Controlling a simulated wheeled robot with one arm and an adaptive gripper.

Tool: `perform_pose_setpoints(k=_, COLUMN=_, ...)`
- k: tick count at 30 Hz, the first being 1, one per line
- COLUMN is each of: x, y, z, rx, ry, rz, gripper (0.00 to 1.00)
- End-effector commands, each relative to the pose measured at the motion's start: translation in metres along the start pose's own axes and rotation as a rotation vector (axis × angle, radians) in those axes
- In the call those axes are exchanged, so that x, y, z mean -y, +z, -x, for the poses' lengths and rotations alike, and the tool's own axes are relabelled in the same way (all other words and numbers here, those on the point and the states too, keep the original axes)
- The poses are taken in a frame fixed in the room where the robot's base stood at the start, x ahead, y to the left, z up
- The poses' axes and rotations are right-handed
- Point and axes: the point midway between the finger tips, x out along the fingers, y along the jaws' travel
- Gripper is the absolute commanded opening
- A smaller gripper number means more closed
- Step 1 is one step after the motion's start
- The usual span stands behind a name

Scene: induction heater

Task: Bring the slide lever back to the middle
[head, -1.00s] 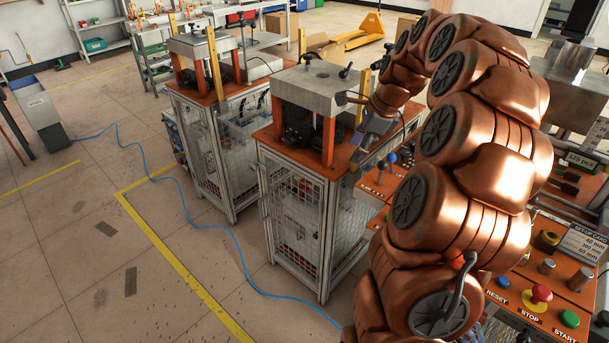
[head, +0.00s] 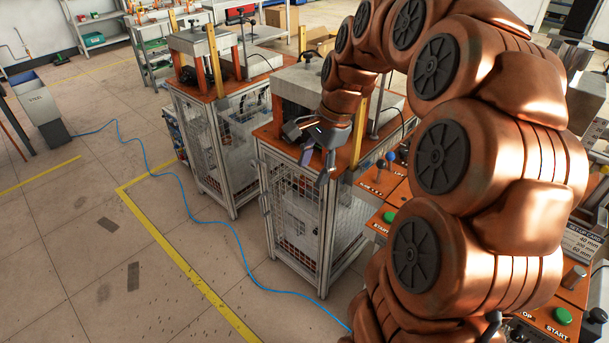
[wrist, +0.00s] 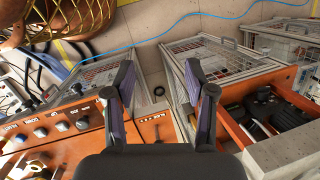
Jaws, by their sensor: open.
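My gripper (head: 316,166) is open and empty, pointing down in front of the near press, left of these levers. In the wrist view its two fingers (wrist: 158,78) are spread apart with nothing held. An orange panel edge (wrist: 150,132) lies below and between them.
The near press stand (head: 300,215) with mesh sides is right beside my gripper. A second stand (head: 215,150) is behind it to the left. A green start button (head: 389,216) is below the levers. A blue hose (head: 205,222) crosses the open floor.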

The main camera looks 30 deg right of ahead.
Motion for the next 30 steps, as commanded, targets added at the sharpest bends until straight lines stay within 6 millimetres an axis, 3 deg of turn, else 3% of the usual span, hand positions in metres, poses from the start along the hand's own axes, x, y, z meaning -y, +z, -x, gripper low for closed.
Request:
perform_pose_setpoints(k=6, x=-0.013, y=0.03, z=0.001, rx=-0.001, ry=0.035, rz=0.145, gripper=0.55)
perform_pose_setpoints(k=12, x=-0.021, y=0.042, z=0.0, rx=-0.002, ry=0.053, rz=0.218, gripper=0.55)
perform_pose_setpoints(k=30, x=-0.023, y=0.045, z=-0.001, rx=-0.002, ry=0.058, rz=0.235, gripper=0.55)
